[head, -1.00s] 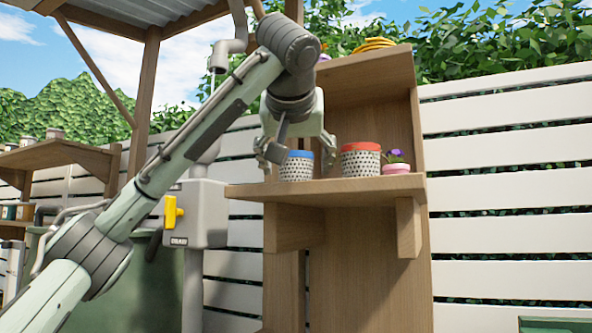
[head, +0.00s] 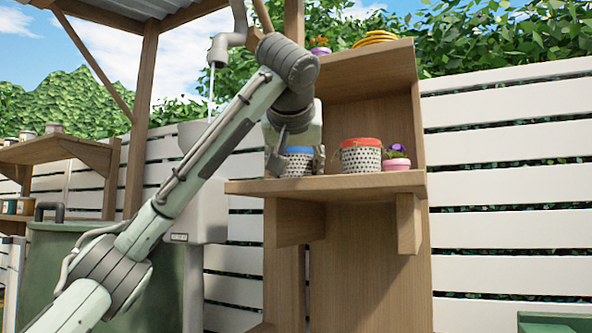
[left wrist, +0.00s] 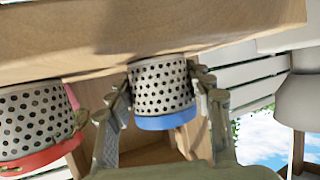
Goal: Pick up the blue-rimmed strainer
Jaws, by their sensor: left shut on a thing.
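The blue-rimmed strainer (head: 297,164) is a white perforated cup with a blue rim. It stands upright at the left end of the wooden shelf (head: 330,188). My left gripper (head: 297,162) is around it, shut on its sides. In the left wrist view, the strainer (left wrist: 162,92) appears upside down between the two fingers of my left gripper (left wrist: 160,95), its base at the shelf board (left wrist: 100,35). The wrist partly hides the strainer in the head view. My right gripper is in neither view.
A red-rimmed strainer (head: 361,157) stands close to the right, also in the left wrist view (left wrist: 38,120). A pink pot (head: 396,164) with a purple flower stands beyond it. Yellow dishes (head: 376,38) lie on the upper board. A water spout (head: 222,47) runs at the left.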

